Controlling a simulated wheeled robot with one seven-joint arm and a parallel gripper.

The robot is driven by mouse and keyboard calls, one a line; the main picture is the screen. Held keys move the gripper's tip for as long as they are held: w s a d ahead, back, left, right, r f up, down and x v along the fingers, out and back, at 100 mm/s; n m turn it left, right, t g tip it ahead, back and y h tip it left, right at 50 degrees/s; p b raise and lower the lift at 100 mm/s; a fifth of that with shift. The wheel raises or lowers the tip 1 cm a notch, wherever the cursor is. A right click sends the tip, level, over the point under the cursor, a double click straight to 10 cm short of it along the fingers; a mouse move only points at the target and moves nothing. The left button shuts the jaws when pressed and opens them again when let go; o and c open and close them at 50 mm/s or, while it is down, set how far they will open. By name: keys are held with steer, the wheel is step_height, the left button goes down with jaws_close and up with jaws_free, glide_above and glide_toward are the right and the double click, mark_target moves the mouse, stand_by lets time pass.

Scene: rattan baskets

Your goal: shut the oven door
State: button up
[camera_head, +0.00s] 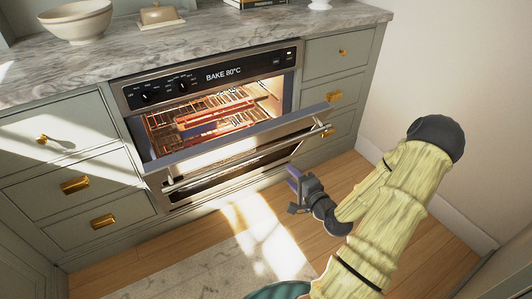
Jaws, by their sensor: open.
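The oven (205,75) is built into the cabinets under the counter, and its panel reads BAKE 80°C. Its door (245,142) is partly open, tilted out from the top with the lit inside showing above it. A bar handle (250,153) runs along the door's outer face. Racks (245,100) and a reddish thing (215,116) are visible inside. My gripper (293,188) is open, in front of and below the right part of the door. It appears apart from the door. Its fingers are small and partly hard to make out in this view.
Drawers with brass pulls flank the oven, left (75,184) and right (335,50). A marble counter (220,38) holds a bowl (77,22) and a butter dish (160,15). A wall (465,90) stands at the right. The wooden floor (260,240) before the oven is clear, with a rug (190,278).

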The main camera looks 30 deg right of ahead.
mark_target(268, 153)
steer(key=w+b, duration=0.1)
steer(key=w, duration=0.4)
steer(key=w+f+b, duration=0.1)
steer(key=w, duration=0.5)
steer(key=w+f+b, duration=0.1)
steer(key=w+b, duration=0.1)
steer(key=w, duration=0.3)
steer(key=shift+w+a+f, duration=0.15)
steer(key=shift+w+a, duration=0.15)
steer(key=shift+w, duration=0.1)
jaws_close()
